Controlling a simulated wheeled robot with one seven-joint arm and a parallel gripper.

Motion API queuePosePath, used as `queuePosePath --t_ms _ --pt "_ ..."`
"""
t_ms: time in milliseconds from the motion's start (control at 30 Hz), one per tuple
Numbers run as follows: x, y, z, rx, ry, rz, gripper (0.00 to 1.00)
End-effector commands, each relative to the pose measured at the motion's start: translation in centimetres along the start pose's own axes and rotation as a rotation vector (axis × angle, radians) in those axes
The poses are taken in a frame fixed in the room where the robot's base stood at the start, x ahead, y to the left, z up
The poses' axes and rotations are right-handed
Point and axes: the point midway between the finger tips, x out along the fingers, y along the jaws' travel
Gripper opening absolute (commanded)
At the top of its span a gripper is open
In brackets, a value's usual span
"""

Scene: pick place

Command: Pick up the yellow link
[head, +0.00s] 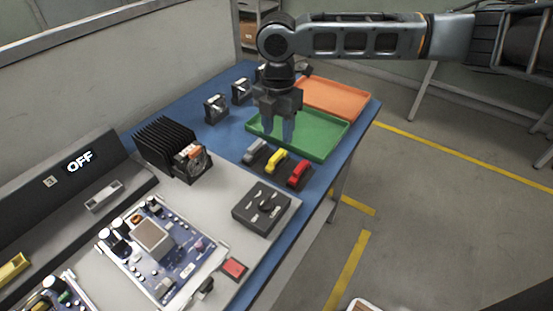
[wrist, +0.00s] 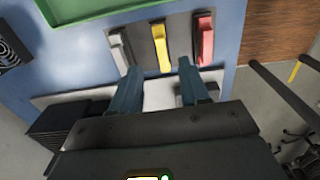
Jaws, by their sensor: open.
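The yellow link (head: 276,162) sits in a dark holder on the blue table, between a grey link (head: 255,151) and a red link (head: 298,173). In the wrist view the yellow link (wrist: 161,47) stands upright in the picture, with the grey link (wrist: 119,50) left and the red link (wrist: 205,40) right. My gripper (head: 281,128) hangs fingers down above the green tray in the head view. In the wrist view its two fingers (wrist: 158,72) are apart with nothing between them, and the yellow link lies just beyond the tips, roughly centred.
A green tray (head: 325,150) and an orange tray (head: 352,101) lie on the table (head: 222,137). A black finned block (head: 166,143), a dark control box (head: 261,208) and a circuit board (head: 160,255) stand nearer. Small dark holders (head: 215,109) stand at the back left.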

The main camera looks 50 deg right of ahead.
Motion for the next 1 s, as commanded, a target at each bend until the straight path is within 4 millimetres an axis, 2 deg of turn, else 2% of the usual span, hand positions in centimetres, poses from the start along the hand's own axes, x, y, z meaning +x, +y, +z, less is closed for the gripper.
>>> queuePosePath --t_ms 500,833,1000 --pt "6.1 -0.3 -0.8 0.0 0.002 0.001 0.45" --pt "6.7 -0.3 -0.9 -0.001 0.002 0.003 0.44" --pt "6.7 -0.3 -0.9 -0.001 0.002 0.003 0.28"
